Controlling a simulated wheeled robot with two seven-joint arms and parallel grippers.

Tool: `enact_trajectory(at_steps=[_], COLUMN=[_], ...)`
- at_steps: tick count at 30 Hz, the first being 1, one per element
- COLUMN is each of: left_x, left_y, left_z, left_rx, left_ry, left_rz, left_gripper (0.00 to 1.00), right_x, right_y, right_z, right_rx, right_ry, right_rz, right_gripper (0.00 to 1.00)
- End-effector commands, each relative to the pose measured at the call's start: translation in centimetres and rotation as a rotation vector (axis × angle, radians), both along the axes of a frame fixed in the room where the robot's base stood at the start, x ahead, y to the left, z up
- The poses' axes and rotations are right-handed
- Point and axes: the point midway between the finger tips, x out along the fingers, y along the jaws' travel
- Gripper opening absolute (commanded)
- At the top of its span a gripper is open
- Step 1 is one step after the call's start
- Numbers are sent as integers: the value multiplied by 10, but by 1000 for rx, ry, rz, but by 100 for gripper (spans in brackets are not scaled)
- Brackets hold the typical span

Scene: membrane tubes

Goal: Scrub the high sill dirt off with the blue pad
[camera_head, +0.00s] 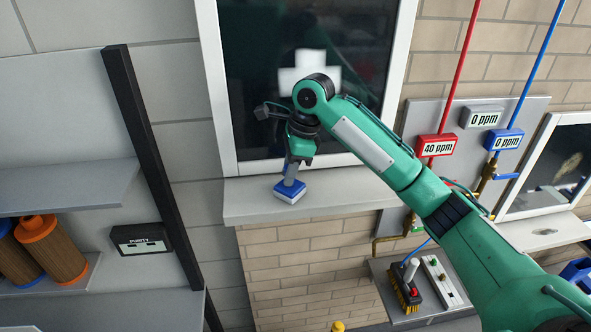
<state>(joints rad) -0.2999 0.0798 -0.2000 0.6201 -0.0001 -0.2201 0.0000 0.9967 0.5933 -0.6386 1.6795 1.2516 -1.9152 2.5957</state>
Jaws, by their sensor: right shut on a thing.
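The blue pad (290,190), a small block with a white lower layer and a grey handle, is at the high sill (247,203) under the dark window. It appears to rest on the sill top near the front edge. My right gripper (293,163) is shut on the pad's handle from above, with my green arm reaching in from the lower right. I cannot make out dirt on the visible part of the high sill; my arm and the pad hide some of it. My left gripper is not in view.
A lower sill (543,233) with a small dark mark lies at the right. A brush (405,287) stands on a grey shelf below. Red and blue pipes with ppm displays (436,146) are on the wall right of the window.

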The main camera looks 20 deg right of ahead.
Motion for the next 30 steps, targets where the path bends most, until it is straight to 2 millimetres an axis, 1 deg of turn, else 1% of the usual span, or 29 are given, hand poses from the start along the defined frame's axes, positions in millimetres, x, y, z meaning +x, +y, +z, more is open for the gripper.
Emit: enact_trajectory(at_steps=[8, 11, 21, 30], left_x=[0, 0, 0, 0], left_y=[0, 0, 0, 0], left_z=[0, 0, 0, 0], left_rx=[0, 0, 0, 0], left_ry=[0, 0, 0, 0], left_rz=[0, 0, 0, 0], left_gripper=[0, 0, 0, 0], right_x=[0, 1, 6, 7], right_y=[1, 5, 26, 28], right_z=[-1, 0, 1, 1], right_rx=[-1, 0, 0, 0], right_ry=[1, 1, 0, -1], right_rz=[0, 1, 1, 0], right_gripper=[5, 5, 5, 5])
